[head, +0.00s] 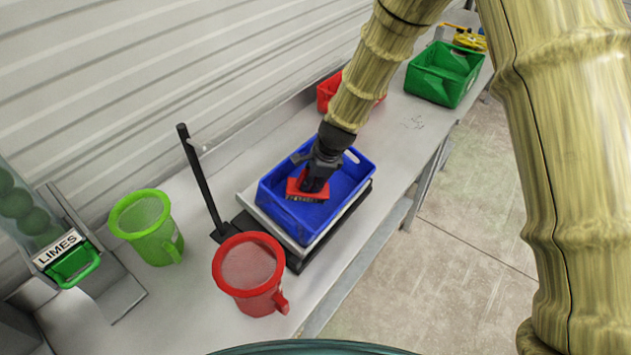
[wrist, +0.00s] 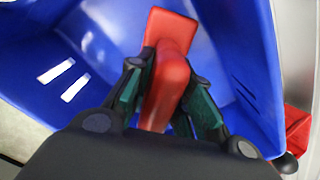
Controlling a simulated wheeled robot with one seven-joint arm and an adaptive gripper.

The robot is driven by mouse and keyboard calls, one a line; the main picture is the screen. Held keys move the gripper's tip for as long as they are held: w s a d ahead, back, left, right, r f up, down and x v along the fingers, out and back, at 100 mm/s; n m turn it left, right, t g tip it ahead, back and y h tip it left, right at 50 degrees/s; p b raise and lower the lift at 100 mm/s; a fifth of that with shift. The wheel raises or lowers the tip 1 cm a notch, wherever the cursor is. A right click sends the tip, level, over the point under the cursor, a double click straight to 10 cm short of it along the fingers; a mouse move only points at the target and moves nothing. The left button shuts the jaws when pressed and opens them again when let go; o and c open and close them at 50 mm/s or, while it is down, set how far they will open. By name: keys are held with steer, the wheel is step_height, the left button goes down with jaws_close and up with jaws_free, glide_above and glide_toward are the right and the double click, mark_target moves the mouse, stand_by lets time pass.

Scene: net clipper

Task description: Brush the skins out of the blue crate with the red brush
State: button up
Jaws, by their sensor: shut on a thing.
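The blue crate (head: 348,182) stands on a flat dark-edged platform on the bench, and its inside also fills much of the wrist view (wrist: 235,45). My gripper (head: 313,178) reaches down into the crate and is shut on the red brush (head: 306,190). In the wrist view the brush's red handle (wrist: 168,85) sits between my gripper's two fingers (wrist: 165,100). The brush head is low in the crate, on its near left side, bristles down. I cannot tell whether the bristles touch the floor. I cannot make out any skins; my arm and the brush hide part of the floor.
A red strainer-topped jug (head: 255,300) and a green one (head: 158,245) stand to the left. A black upright post (head: 200,175) rises beside the crate's platform. A limes dispenser (head: 65,255) is at far left. A red crate (head: 327,91) and a green crate (head: 440,85) stand farther back.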

steer(key=shift+w+a+r, duration=0.15)
steer(key=shift+w, duration=0.05)
steer(key=shift+w+d, duration=0.7)
steer(key=shift+w, duration=0.25)
steer(key=shift+w+d, duration=0.7)
steer(key=shift+w, duration=0.25)
steer(key=shift+w+d, duration=0.7)
steer(key=shift+w, duration=0.25)
steer(key=shift+s+a, duration=0.55)
steer(key=shift+s, duration=0.2)
steer(key=shift+s+a, duration=0.5)
steer(key=shift+s, duration=0.25)
steer(key=shift+s+a, duration=0.55)
steer(key=shift+s, duration=0.2)
steer(key=shift+s+a, duration=0.5)
steer(key=shift+s, duration=0.2)
steer(key=shift+v, duration=2.85)
steer(key=shift+w, duration=0.1)
steer(key=shift+v, duration=1.55)
